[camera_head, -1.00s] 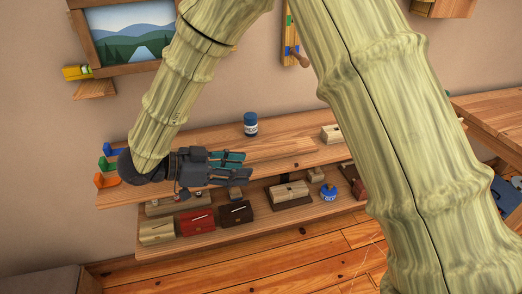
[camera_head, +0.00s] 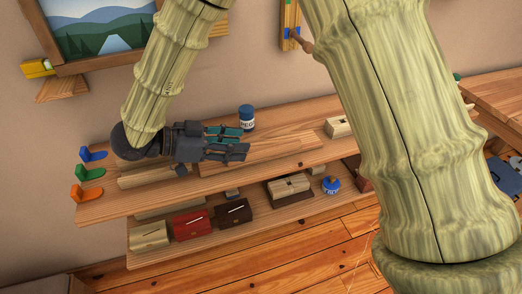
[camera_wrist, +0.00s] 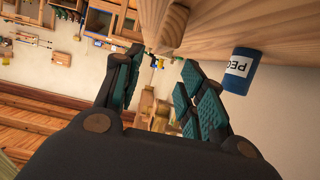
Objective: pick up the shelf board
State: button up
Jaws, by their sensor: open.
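A pale wooden board (camera_head: 270,150) lies flat along the middle of the upper wall shelf (camera_head: 130,206) in the head view. I take it to be the shelf board. My gripper (camera_head: 241,142) is open and empty, its teal-padded fingers over the board's left part, hiding some of it. In the wrist view my gripper (camera_wrist: 162,64) is spread, and a wooden piece (camera_wrist: 174,28) shows beyond the fingertips, between them. It may be the board's end. I cannot tell whether the fingers touch it.
A blue jar labelled PEGS (camera_head: 247,118) stands just behind the board, near my fingers. Coloured hooks (camera_head: 88,172) are at the shelf's left end. A small wooden box (camera_head: 338,127) is to the right. Several boxes, including a red one (camera_head: 192,224), fill the lower shelf.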

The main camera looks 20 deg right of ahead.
aim_at(263, 148)
jog(key=shift+f+b+x, duration=0.15)
jog(key=shift+b+x, duration=0.05)
jog(key=shift+x, duration=1.6)
jog(key=shift+f+b+x, duration=0.1)
jog(key=shift+b+x, duration=0.1)
jog(key=shift+x, duration=1.6)
jog(key=shift+s+a, duration=0.1)
jog(key=shift+s, duration=0.1)
grip_shut()
